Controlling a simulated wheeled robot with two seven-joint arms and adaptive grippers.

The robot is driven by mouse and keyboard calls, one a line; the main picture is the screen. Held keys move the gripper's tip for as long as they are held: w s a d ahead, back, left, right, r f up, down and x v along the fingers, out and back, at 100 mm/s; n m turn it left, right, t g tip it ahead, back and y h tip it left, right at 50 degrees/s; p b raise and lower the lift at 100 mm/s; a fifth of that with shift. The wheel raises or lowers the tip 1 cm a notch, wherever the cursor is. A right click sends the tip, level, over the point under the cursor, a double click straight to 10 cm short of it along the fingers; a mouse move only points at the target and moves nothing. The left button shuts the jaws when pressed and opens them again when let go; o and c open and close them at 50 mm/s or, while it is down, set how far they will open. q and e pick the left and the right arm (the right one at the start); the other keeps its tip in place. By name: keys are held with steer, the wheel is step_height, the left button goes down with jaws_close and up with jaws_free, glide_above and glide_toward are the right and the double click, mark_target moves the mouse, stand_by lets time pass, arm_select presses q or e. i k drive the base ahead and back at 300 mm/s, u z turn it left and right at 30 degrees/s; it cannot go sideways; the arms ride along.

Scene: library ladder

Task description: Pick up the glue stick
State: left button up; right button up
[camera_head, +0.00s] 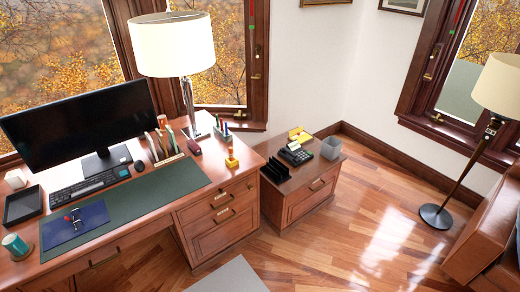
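I cannot make out the glue stick for certain. Several small items stand on the wooden desk (150,222). A small yellow-and-orange item (231,159) is near the desk's right end. A dark red item (194,147) lies left of it. Small green and blue upright items (221,127) stand behind them, beside the lamp base. A small red-and-dark item (73,218) lies on a blue pad (75,232) at the left. Neither of my grippers is in view.
The desk also holds a monitor (75,120), a keyboard (85,186), a table lamp (175,45), and a teal cup (15,245). A low cabinet (305,200) stands right of the desk. The wooden floor (370,230) is clear toward the floor lamp (440,215) and brown sofa (490,240).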

mark_target(231, 152)
steer(key=z, duration=0.7)
steer(key=i, duration=1.1)
steer(key=z, duration=0.25)
steer(key=i, duration=1.05)
steer(key=u, duration=1.05)
steer(key=i, duration=0.8)
steer(key=u, duration=0.7)
